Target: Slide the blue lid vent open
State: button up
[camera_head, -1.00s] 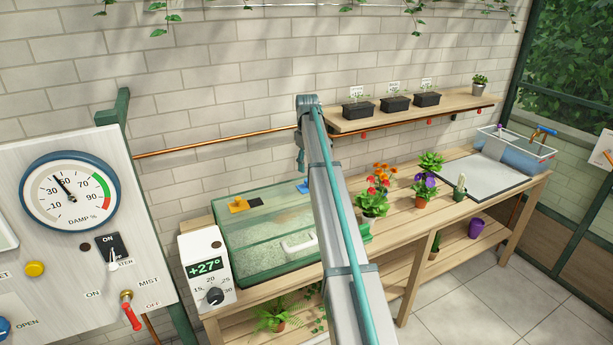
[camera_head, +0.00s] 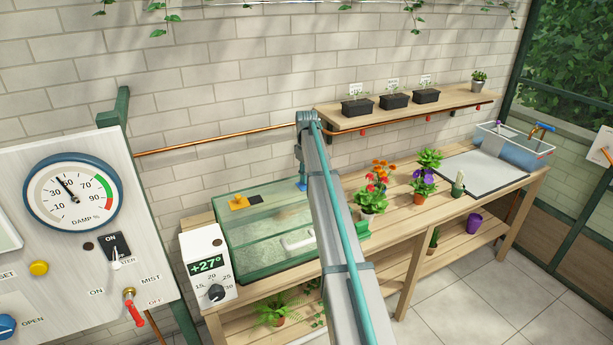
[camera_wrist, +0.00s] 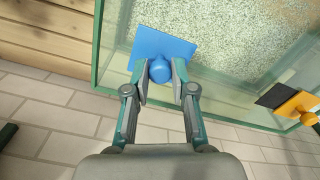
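The blue lid vent (camera_wrist: 165,45) is a flat plate with a round knob (camera_wrist: 160,70) at the edge of the glass tank lid. No dark opening shows beside it. In the head view a small blue part of the vent (camera_head: 301,187) shows beside my arm. My gripper (camera_wrist: 160,74) has one finger on each side of the knob, very close to it. Whether the fingers press on the knob or leave a thin gap, I cannot tell. My arm hides part of the tank in the head view.
An orange vent (camera_wrist: 298,104) with a dark patch beside it sits on the same lid. The green-edged tank (camera_head: 235,247) stands on the wooden bench (camera_head: 405,215). Flower pots (camera_head: 369,200) stand right of my arm. A thermostat box (camera_head: 207,265) stands at the tank's left.

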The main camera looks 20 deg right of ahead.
grip_shut()
jog(key=shift+a, duration=0.1)
jog(key=a, duration=0.6)
jog(key=shift+s+b, duration=0.1)
jog(key=shift+b, duration=0.3)
jog(key=shift+d, duration=0.15)
jog(key=shift+o, duration=1.4)
grip_release()
jog(key=o, duration=0.4)
jog(key=shift+a, duration=0.2)
jog(key=shift+o, duration=0.2)
